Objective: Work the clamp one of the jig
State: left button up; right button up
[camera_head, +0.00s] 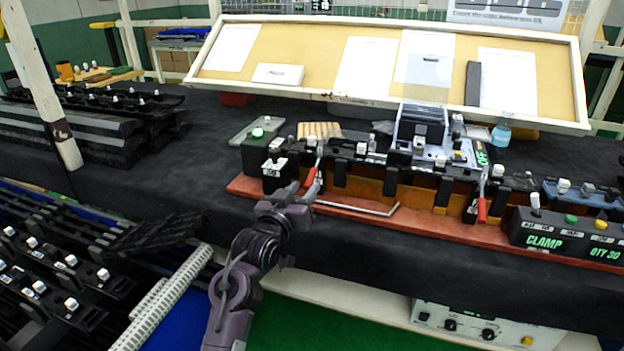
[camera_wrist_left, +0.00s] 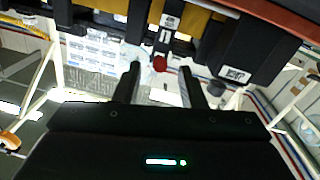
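The jig (camera_head: 390,187) is a long dark fixture on a red-brown base along the bench's front edge. Two toggle clamps with red handles show on it: a left clamp handle (camera_head: 312,177) and a right clamp handle (camera_head: 482,210). I cannot read which is clamp one. My left gripper (camera_head: 302,190) is at the left handle, reaching up from below. In the left wrist view its two fingers (camera_wrist_left: 161,82) are apart, with the round red handle end (camera_wrist_left: 160,63) lined up between their tips. Contact cannot be told. My right gripper is out of view.
A black control box (camera_head: 565,236) reading CLAMP and QTY 30 stands at the right. A thin metal rod (camera_head: 358,208) runs along the jig's front. Dark trim parts (camera_head: 95,120) lie on the left. A pinboard (camera_head: 390,65) stands behind. The front bench cover is clear.

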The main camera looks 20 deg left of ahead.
aim_at(312, 179)
pick_arm(q)
jog(key=w, duration=0.5)
jog(key=shift+w+d, duration=0.3)
jog(key=shift+w, duration=0.05)
grip_shut()
